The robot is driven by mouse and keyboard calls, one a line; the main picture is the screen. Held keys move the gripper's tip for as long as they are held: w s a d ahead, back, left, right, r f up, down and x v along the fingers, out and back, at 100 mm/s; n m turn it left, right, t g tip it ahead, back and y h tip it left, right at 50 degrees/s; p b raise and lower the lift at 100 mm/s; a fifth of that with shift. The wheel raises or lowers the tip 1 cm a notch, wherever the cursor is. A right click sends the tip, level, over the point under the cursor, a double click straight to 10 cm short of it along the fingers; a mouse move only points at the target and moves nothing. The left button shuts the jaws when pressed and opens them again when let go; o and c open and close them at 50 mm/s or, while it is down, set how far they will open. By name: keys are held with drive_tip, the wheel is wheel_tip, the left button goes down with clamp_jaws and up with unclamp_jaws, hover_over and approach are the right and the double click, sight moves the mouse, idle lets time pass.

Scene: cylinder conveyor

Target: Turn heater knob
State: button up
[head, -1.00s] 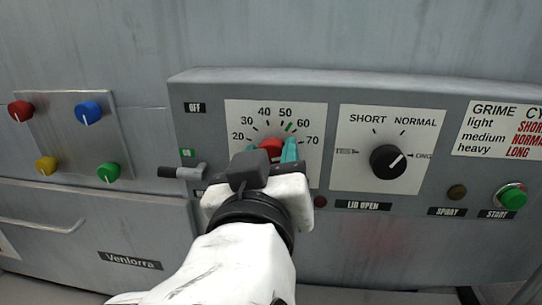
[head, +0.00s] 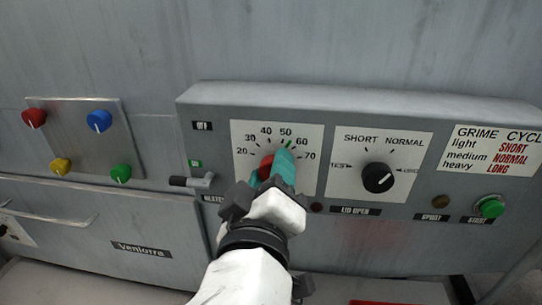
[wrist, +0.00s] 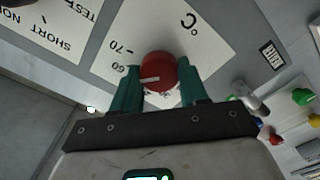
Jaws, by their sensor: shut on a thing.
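The red heater knob (head: 265,167) sits on a white dial plate (head: 310,178) marked 20 to 70, with a green tick between 50 and 60. It also shows in the wrist view (wrist: 160,72), where its white pointer line points left, just below the 60 label as pictured. My gripper (head: 272,165) is at the dial with its teal fingers on either side of the knob, shut on it. In the wrist view my gripper (wrist: 165,82) has one finger left and one right of the knob. The fingers hide part of the scale.
A black cycle knob (head: 377,177) is on the plate to the right. A small lever (head: 190,182) juts out left of the dial. A green start button (head: 490,207) is far right. Several coloured knobs are on a left panel.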

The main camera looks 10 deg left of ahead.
drive_tip(key=shift+n+p, duration=0.9)
drive_tip(key=shift+n, duration=0.2)
drive_tip(key=shift+f, duration=0.1)
drive_tip(key=shift+a, duration=0.1)
drive_tip(key=o, duration=1.1)
drive_tip(key=shift+c, duration=0.2)
drive_tip(key=shift+s, duration=0.1)
drive_tip(key=s+b, duration=0.1)
drive_tip(key=s, duration=0.9)
drive_tip(key=shift+s+a+b, duration=0.15)
drive_tip(key=shift+s+b, duration=0.15)
drive_tip(key=shift+b, duration=0.05)
